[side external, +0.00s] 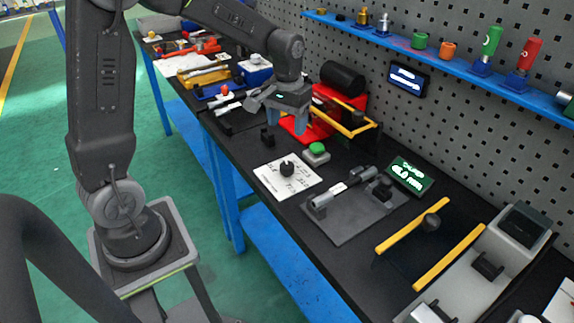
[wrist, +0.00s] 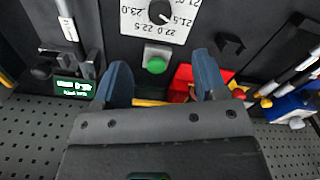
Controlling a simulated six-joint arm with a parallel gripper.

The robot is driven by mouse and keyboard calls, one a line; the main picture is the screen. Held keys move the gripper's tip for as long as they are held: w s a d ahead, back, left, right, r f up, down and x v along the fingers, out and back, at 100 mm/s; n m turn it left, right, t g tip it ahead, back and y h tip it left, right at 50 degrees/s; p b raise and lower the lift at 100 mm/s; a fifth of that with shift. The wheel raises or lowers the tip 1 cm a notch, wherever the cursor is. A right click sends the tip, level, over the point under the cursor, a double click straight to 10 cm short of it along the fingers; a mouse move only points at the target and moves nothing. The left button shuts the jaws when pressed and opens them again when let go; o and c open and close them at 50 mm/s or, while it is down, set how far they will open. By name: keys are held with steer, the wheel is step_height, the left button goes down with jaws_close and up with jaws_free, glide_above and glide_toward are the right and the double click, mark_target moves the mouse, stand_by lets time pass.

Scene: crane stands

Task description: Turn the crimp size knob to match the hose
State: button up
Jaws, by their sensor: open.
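The black crimp size knob (side external: 287,168) stands on a white dial plate (side external: 268,180) on the dark bench. In the wrist view the knob (wrist: 160,12) is at the top edge, with printed sizes such as 21.5, 22.0, 22.5 and 23.0 around it. I cannot tell its pointer's setting for sure. A hose (side external: 357,179) with a white label lies across a grey fixture plate (side external: 345,225); the label is too small to read. My gripper (side external: 287,122) is open and empty, above the bench behind the knob and apart from it. Its blue fingers (wrist: 160,70) also show in the wrist view.
A green button (side external: 316,149) sits just behind the dial plate. A small green-lit display (side external: 411,175) stands behind the fixture. A red stand with yellow bars (side external: 345,115) is close to my gripper's right. A pegboard wall with a blue shelf (side external: 450,62) bounds the back.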

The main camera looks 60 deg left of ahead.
mark_target(287, 164)
step_height(287, 164, down, 14)
steer(key=shift+r, duration=0.2)
stand_by(0.4)
steer(key=c, duration=0.9)
steer(key=shift+m, duration=0.5)
steer(key=m, duration=0.3)
steer(key=shift+m, duration=2.4)
